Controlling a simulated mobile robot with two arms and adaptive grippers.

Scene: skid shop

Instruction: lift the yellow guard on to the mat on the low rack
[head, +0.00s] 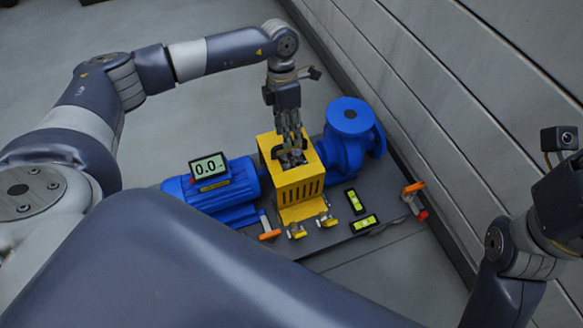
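The yellow guard (299,187) is a slotted box standing on the skid between a blue motor (232,192) and a blue pump (347,135). My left gripper (292,150) comes down from above, with its fingertips at the guard's top by a dark handle-like part. The fingers hide much of that part, so I cannot tell if they are shut on it. My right arm shows at the right edge, but its fingers are out of view. I see no mat or low rack.
A display (208,167) reading 0.0 sits on the motor. Two yellow-green levels (364,222) and orange-handled clamps (414,188) lie on the grey skid (340,237) near the guard. A panelled wall (440,100) runs close behind. Bare floor (215,110) lies left of the pump.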

